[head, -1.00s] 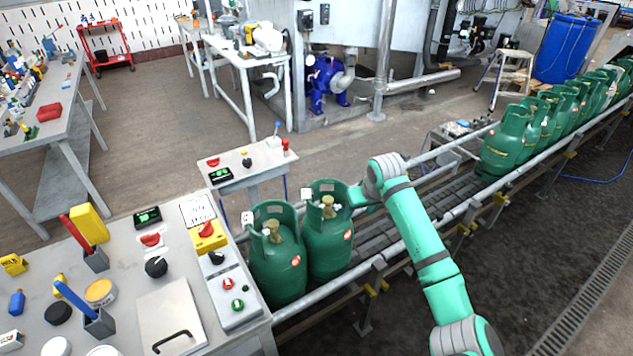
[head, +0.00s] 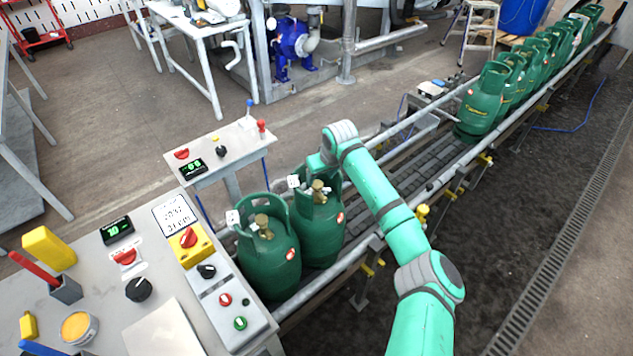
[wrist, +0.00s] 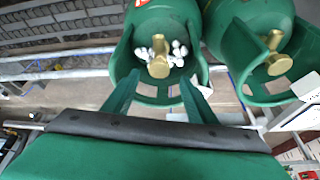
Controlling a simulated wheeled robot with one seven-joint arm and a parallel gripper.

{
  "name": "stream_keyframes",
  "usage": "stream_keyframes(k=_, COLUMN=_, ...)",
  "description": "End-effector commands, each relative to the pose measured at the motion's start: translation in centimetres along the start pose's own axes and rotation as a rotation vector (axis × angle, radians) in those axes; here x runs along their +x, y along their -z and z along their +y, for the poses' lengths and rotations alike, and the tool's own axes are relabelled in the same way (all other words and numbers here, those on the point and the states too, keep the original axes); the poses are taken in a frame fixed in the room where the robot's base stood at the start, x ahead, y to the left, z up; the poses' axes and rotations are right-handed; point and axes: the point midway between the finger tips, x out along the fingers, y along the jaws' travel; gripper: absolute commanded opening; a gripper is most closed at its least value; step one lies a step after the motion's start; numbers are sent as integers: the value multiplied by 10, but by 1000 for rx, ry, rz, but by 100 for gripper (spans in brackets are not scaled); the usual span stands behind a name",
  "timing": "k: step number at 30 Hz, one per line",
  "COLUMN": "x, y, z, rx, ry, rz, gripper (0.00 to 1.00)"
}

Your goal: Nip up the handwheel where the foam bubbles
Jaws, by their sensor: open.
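Two green gas cylinders stand side by side at the near end of the conveyor: a right one (head: 318,230) and a left one (head: 268,262) in the head view. In the wrist view the right one is the left cylinder (wrist: 165,18). Its brass valve with handwheel (wrist: 158,62) sits inside the collar, with white foam bubbles (wrist: 180,52) on both sides. The other cylinder's brass valve (wrist: 276,58) shows no foam. My gripper (wrist: 158,88) is open and empty, its fingers spread at the collar's edge, short of the foamy valve. In the head view my arm partly hides it.
Guard rails (head: 400,205) run along the conveyor. More green cylinders (head: 485,100) line up farther along it. A control desk (head: 150,265) stands at left, and a small panel stand (head: 215,150) behind the near cylinders. The belt between the two groups is clear.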

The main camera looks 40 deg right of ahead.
Motion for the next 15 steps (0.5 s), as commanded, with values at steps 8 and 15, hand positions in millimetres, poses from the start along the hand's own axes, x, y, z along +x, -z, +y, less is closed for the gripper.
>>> stream_keyframes(k=8, x=40, y=1, z=-2, rx=-3, ry=0, rz=-2, gripper=52)
stream_keyframes(k=15, x=52, y=2, z=-3, rx=-5, ry=1, rz=0, gripper=52)
